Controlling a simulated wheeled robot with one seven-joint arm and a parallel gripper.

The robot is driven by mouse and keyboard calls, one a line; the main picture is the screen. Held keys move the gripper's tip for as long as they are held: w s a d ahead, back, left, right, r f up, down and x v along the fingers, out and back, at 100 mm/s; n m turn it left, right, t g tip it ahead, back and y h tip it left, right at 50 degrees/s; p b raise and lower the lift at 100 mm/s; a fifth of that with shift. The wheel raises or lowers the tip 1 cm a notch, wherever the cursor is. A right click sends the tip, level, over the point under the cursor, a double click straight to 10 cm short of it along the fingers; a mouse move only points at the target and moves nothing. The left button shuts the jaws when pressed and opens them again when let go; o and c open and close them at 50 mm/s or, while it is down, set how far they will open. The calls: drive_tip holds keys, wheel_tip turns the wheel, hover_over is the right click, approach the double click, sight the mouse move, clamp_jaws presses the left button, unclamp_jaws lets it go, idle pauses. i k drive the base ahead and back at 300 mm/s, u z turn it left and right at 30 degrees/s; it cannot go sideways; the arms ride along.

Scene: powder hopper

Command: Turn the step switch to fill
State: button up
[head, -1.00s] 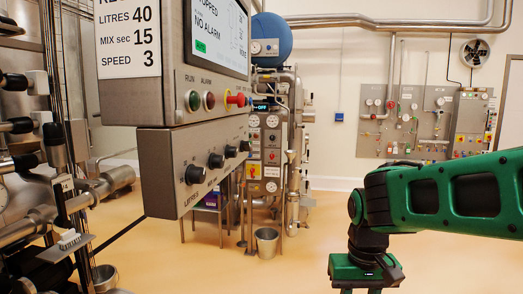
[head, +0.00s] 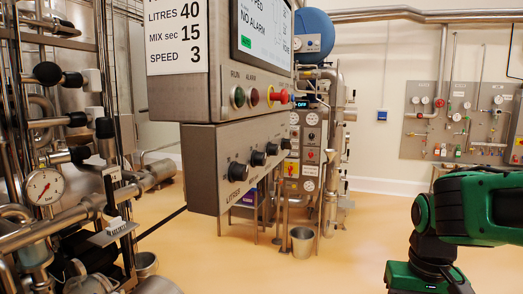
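A grey control box (head: 217,140) hangs in the middle of the head view. Its lower panel (head: 205,150) carries a row of several black knobs: a near one (head: 237,171) above the label LITRES, then others (head: 258,158) (head: 272,149) (head: 285,143) toward the far right end. The other labels are too small or oblique to read, so I cannot tell which knob is the step switch or how it is set. My green and black arm enters at the lower right, well apart from the panel. My gripper's fingers are out of view below the frame.
Pipework with a gauge (head: 43,187) fills the left. A bucket (head: 302,241) stands behind. The floor at centre right is clear.

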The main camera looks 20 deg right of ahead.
sight(286, 144)
drive_tip(key=u, duration=1)
drive_tip(key=k, duration=0.5)
drive_tip(key=z, duration=1.6)
drive_tip(key=i, duration=0.5)
drive_tip(key=u, duration=0.05)
